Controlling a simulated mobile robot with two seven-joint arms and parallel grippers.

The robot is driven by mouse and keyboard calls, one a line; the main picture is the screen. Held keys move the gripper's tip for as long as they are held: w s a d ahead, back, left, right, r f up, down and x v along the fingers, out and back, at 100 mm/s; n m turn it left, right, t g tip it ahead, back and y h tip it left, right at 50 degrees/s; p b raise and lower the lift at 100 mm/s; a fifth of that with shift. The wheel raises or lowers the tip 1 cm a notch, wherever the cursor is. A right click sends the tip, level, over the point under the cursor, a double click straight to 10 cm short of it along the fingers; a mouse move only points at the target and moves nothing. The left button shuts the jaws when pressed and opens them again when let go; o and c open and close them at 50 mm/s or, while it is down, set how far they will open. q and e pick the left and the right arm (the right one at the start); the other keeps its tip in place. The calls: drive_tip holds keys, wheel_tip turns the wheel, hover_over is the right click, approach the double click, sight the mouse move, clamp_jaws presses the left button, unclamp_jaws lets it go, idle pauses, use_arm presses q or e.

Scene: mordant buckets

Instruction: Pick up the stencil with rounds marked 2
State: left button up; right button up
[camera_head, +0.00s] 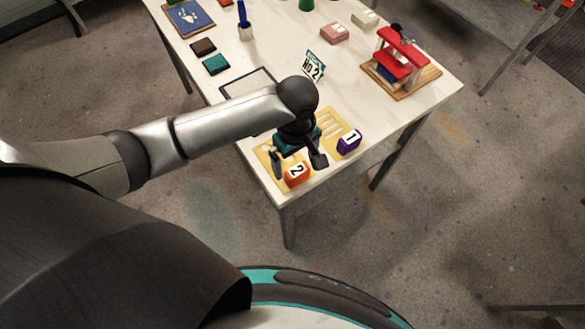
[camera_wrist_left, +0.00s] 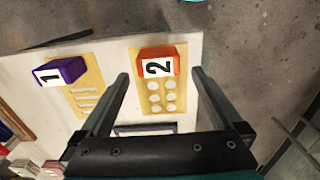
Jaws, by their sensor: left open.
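The stencil with rounds (camera_wrist_left: 163,111) is a yellow plate with two rows of round holes, lying flat on the white table. An orange block marked 2 (camera_wrist_left: 158,63) sits on one end of it; the block also shows in the head view (camera_head: 297,174). My left gripper (camera_head: 297,161) is open above this stencil. In the left wrist view its fingers (camera_wrist_left: 160,76) stand on either side of the stencil and block, with nothing held. In the head view the gripper hides much of the stencil. My right gripper is not in view.
A yellow stencil with slots (camera_wrist_left: 84,98) lies beside it, with a purple block marked 1 (camera_head: 349,141) on its end. A sign reading No 2 (camera_head: 314,66) stands behind. A red press (camera_head: 401,55) stands at the right. Table edges are close by.

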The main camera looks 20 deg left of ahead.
sight(296, 168)
use_arm(q)
wheel_tip(296, 168, down, 5)
drive_tip(key=shift+w+f+b, duration=0.1)
drive_tip(key=shift+f+b, duration=0.05)
drive_tip(key=shift+b, duration=0.25)
drive_tip(key=c, duration=1.3)
